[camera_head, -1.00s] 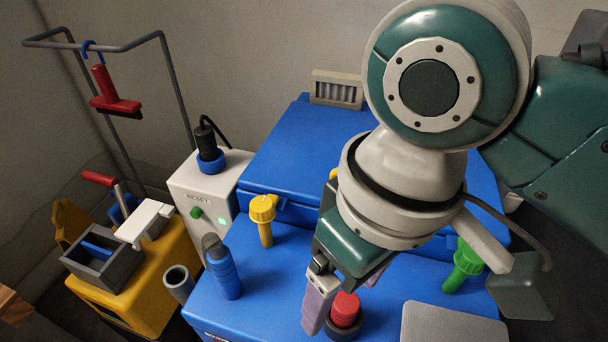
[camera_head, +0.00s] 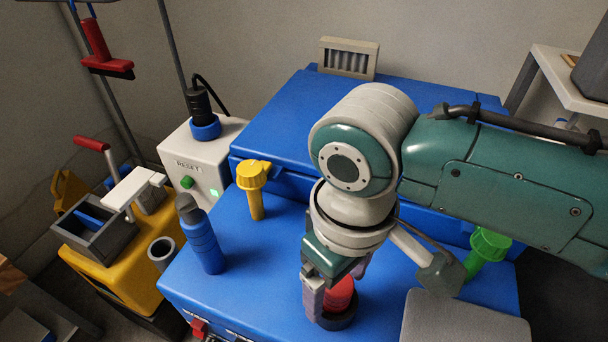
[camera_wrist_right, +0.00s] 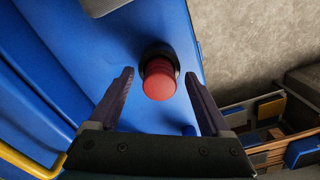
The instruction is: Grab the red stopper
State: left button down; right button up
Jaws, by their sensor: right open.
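The red stopper (camera_head: 341,293) stands upright in a dark round holder (camera_head: 338,320) near the front of the blue surface. In the right wrist view the red stopper (camera_wrist_right: 159,80) lies between and just beyond my open fingertips, with the dark holder (camera_wrist_right: 158,52) around its far end. My right gripper (camera_head: 335,290) is open and empty, pointing down at the stopper. In the head view one finger shows just left of the stopper and the other is partly hidden behind it. Contact cannot be told. My left gripper is not in view.
On the blue surface (camera_head: 240,290) stand a blue bottle (camera_head: 203,240), a yellow valve (camera_head: 254,185) and a green valve (camera_head: 487,250). A grey pad (camera_head: 465,322) lies right of the stopper. A white reset box (camera_head: 195,165) and a yellow cart (camera_head: 115,260) are at the left.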

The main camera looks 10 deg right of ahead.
jog(key=shift+f, duration=0.3)
grip_shut()
dwell(0.5)
